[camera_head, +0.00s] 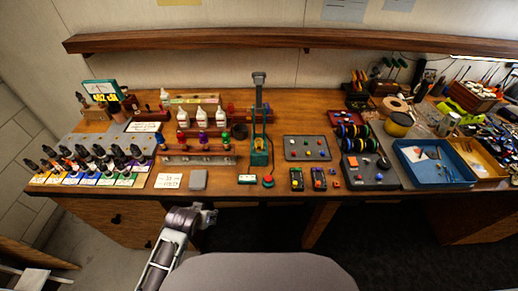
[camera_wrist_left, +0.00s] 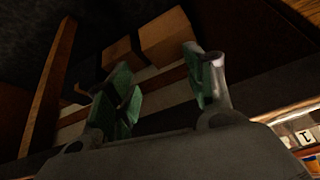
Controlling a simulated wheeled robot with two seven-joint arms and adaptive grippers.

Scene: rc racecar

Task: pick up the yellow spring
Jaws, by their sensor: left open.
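I cannot make out the yellow spring for certain in either view. Small coloured pieces lie on a dark grey tray (camera_head: 290,142) in the middle of the bench, too small to tell their shapes. My left gripper (camera_head: 210,213) is in front of the wooden workbench (camera_head: 225,203), below its top and left of the middle. In the left wrist view its two greenish fingers (camera_wrist_left: 168,88) stand apart with nothing between them. My right gripper is in neither view.
Paint bottles (camera_head: 90,165) crowd the left, with a shock rack (camera_head: 198,158) beside them. A green press (camera_head: 259,150) stands centrally. A blue tray (camera_head: 405,172) is at the right. A shelf (camera_head: 290,38) overhangs the back. Brown boxes (camera_wrist_left: 165,38) show in the wrist view.

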